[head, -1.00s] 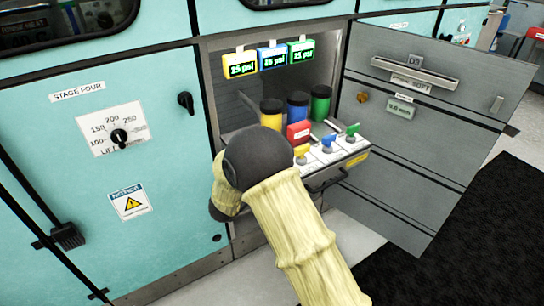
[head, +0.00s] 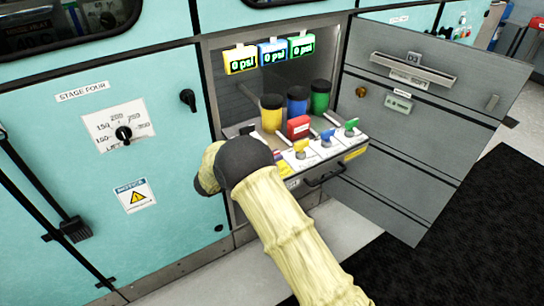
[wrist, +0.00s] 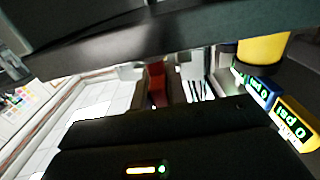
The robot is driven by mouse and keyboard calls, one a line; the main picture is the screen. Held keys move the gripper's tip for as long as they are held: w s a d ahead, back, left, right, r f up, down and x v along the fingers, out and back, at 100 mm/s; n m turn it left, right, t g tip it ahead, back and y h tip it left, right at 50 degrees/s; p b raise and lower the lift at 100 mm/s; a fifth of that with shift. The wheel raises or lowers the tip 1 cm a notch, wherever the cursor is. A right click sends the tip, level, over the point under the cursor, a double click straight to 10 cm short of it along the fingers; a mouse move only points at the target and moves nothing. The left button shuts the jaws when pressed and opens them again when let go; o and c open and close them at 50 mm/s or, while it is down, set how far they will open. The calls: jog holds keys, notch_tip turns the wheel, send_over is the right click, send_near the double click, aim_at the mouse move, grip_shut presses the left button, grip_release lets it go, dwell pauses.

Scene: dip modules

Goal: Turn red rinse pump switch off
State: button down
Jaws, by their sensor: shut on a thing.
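The red rinse pump switch (wrist: 156,80) shows as a red piece between the dark jaws of my gripper (wrist: 160,92) in the wrist view. The jaws are shut on it. In the head view my arm's dark wrist covers the gripper and most of the red switch. The yellow (head: 301,146), blue (head: 327,136) and green (head: 351,125) switches stand in a row on the pulled-out drawer (head: 354,146), to the right of my wrist. The yellow, blue and green displays (head: 272,52) above read 0 psi.
A red box (head: 298,127) stands behind the switches. Yellow (head: 271,115), blue (head: 297,102) and green (head: 320,98) dark-topped canisters stand behind it. An open grey door (head: 425,130) bounds the right side. A teal panel with a dial (head: 124,133) is at left.

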jog(key=c, duration=1.4)
grip_release()
jog(key=shift+s+a, duration=0.1)
jog(key=p+v, duration=0.1)
jog(key=v, duration=1.6)
jog(key=shift+p, duration=0.35)
